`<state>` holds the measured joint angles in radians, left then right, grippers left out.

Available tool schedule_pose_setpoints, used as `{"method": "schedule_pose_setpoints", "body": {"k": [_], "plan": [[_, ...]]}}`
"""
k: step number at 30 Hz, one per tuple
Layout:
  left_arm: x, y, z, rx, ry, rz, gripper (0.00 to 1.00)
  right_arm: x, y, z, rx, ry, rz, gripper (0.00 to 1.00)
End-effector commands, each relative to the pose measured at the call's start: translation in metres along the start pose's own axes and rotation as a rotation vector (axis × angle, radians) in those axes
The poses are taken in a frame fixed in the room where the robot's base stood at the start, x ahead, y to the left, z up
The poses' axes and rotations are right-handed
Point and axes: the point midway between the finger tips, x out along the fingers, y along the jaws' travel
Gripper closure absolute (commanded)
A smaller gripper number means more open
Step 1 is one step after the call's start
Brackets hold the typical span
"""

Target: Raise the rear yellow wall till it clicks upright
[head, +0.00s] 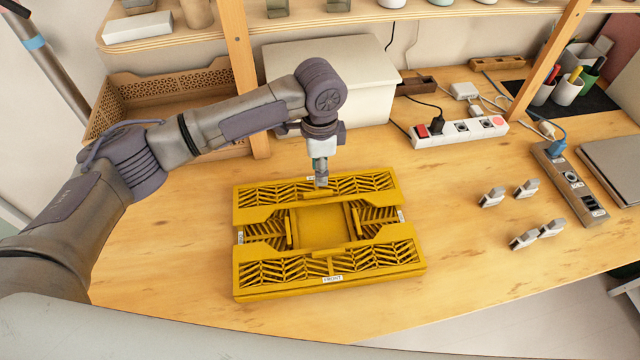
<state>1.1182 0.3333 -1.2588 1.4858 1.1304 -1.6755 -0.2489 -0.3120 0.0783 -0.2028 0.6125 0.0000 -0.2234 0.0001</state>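A yellow collapsible crate (322,228) lies folded on the wooden table, its latticed walls lying flat. Its rear yellow wall (365,184) is the strip along the far side, folded down inward. The front wall (385,256), with a label reading FRONT, lies flat along the near side. Two smaller side panels lie left and right of the bare middle. My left gripper (321,180) points down at the middle of the rear wall, at or just above it; I cannot tell whether it touches. Its fingers look close together, but the gap is unclear. My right gripper is not in view.
A brown perforated tray (160,95) and a white bin (375,75) stand behind. A power strip (458,131) lies behind right. Shelf posts rise behind. The table left of the crate is clear.

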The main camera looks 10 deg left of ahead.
Motion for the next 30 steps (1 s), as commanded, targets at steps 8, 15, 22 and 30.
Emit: {"method": "schedule_pose_setpoints", "body": {"k": [8,15,22,30], "plan": [[0.055,0.001,0.001,-0.001,-0.002,0.002,0.65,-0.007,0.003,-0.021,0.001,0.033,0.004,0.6],[0.077,0.0,0.0,0.0,0.0,0.0,0.65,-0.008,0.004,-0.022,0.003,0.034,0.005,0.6],[0.079,0.0,0.0,0.001,0.0,-0.001,0.65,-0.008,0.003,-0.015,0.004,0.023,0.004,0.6],[0.079,0.0,0.0,0.001,0.0,0.0,0.96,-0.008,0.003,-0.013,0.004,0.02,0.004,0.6]]}}
